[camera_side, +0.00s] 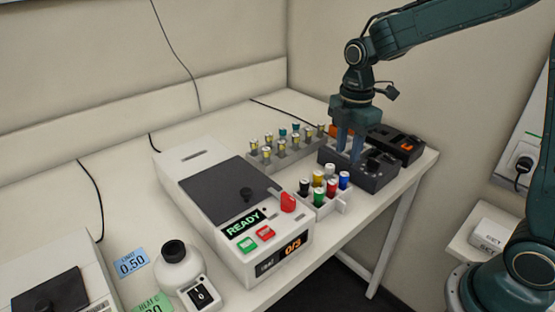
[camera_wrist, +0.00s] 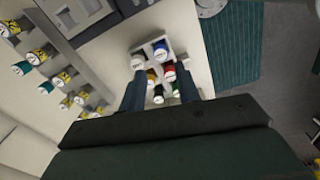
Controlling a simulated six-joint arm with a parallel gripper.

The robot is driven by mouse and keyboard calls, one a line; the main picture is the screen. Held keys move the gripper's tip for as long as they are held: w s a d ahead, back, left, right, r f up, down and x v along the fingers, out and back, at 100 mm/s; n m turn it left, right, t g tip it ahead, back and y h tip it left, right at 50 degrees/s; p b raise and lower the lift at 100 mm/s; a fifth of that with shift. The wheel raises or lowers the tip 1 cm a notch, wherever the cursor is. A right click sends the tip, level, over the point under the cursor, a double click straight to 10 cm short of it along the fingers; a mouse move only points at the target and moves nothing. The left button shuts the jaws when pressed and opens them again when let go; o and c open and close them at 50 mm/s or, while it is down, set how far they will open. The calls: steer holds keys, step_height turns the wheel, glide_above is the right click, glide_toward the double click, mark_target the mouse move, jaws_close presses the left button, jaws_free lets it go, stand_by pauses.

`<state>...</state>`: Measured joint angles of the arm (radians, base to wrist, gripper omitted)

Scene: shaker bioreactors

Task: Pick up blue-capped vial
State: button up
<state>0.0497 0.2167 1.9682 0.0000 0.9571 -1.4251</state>
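The blue-capped vial (camera_side: 344,179) stands upright at the back right of a small white rack (camera_side: 342,203) in the side view. In the wrist view the blue-capped vial (camera_wrist: 161,49) is at the rack's upper right, beside a pale-capped vial (camera_wrist: 137,61). My gripper (camera_side: 349,152) points down, above and behind the rack, in front of the dark devices in the side view. In the wrist view my gripper (camera_wrist: 160,78) has its two fingers apart, framing the rack from above. Nothing is held between them.
Yellow, red, black and green caps fill the rack's other places. A grey rack (camera_side: 272,163) of several vials stands to the left. A dark device (camera_side: 370,175) lies behind. The large white machine (camera_side: 185,185) with a READY display stands to the left. The table edge is close on the right.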

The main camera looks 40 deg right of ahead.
mark_target(345, 174)
steer(key=shift+f, duration=0.6)
steer(key=shift+f, duration=0.1)
steer(key=shift+f, duration=2.5)
steer(key=shift+c, duration=0.2)
steer(key=c, duration=0.5)
